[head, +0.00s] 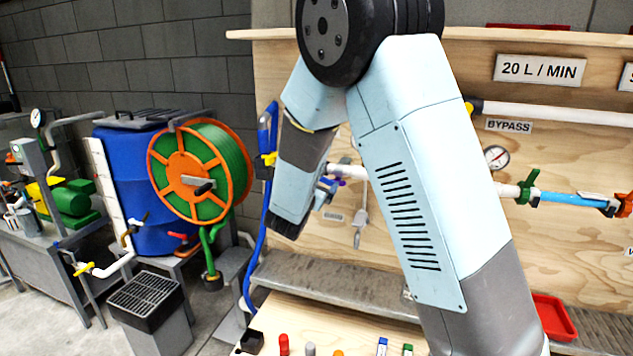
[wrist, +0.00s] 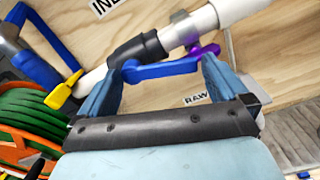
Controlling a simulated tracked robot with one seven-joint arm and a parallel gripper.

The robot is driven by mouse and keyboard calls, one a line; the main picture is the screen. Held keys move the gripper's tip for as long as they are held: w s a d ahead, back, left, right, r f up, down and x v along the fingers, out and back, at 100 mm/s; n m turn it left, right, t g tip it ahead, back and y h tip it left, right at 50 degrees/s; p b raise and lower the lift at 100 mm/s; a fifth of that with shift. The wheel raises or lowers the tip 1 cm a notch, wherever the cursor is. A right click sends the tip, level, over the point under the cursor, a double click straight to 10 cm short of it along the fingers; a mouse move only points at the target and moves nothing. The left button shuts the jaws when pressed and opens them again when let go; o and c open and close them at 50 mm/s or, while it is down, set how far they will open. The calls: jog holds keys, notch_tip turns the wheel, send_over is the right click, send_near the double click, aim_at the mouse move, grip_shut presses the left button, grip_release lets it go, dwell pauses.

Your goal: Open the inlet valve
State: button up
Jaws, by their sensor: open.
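The valve has a black body (wrist: 140,55) on a white pipe, under a partly cut-off label starting "IN" (wrist: 106,6) in the wrist view. Its blue lever handle (wrist: 162,69) lies roughly along the pipe, slightly tilted from it. My gripper (wrist: 164,63) is open, with one finger at each end of the blue handle; I cannot tell whether either finger touches it. In the head view, my gripper (head: 328,190) is small at the wooden panel, and my arm hides much of the pipe there.
A purple part (wrist: 205,49) sits on the pipe beside the right finger. A yellow valve handle (wrist: 62,92) and a blue hose (wrist: 45,70) are close on the left. A green hose reel (head: 200,172) and blue drum (head: 135,185) stand left. A "RAW" label (wrist: 196,99) is below.

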jog(key=shift+w+d, duration=0.15)
jog(key=shift+w, duration=0.25)
